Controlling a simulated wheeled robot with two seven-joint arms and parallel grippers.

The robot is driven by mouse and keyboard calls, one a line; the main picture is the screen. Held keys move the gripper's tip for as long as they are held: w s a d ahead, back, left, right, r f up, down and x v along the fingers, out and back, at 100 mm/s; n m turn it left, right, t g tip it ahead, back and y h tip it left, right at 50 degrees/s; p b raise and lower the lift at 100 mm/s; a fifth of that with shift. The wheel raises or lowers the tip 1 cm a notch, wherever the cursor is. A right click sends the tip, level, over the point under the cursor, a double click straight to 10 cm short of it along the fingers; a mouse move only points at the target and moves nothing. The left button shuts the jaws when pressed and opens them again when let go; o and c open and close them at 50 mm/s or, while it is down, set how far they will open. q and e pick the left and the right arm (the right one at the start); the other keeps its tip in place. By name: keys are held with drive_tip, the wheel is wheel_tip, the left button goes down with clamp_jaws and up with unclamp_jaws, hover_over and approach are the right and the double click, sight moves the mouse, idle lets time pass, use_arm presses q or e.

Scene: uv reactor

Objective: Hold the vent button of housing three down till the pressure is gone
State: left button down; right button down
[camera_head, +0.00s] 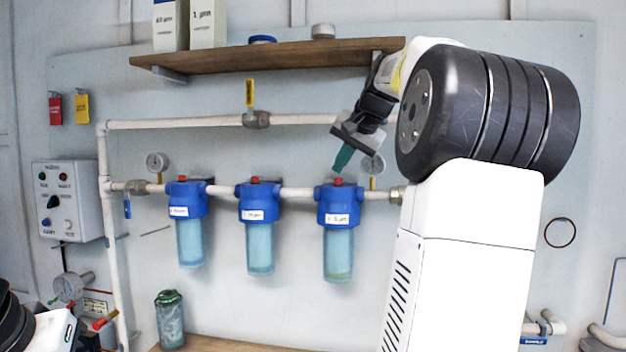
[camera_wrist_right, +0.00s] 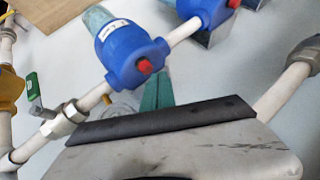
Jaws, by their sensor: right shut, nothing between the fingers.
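Housing three (camera_head: 337,205) is the rightmost of three blue-capped filter housings on the white pipe. Its red vent button (camera_head: 337,182) is on top of the cap; the button also shows in the right wrist view (camera_wrist_right: 145,66). My right gripper (camera_head: 342,160) is shut and empty, its teal fingertips pointing down just above the button. In the right wrist view the teal fingers (camera_wrist_right: 157,92) end close beside the button; I cannot tell whether they touch it. A pressure gauge (camera_head: 374,165) sits right of housing three, partly behind the gripper; its needle is unreadable. My left gripper is out of view.
Housing two (camera_head: 258,205) and housing one (camera_head: 187,205) hang to the left. A wooden shelf (camera_head: 250,58) with boxes is above. An upper pipe (camera_head: 190,123) runs behind my right gripper. A control box (camera_head: 68,200) is on the left wall.

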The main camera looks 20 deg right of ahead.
drive_tip(key=shift+f, duration=0.7)
idle(1.3)
drive_tip(key=shift+r, duration=0.95)
drive_tip(key=shift+r, duration=2.5)
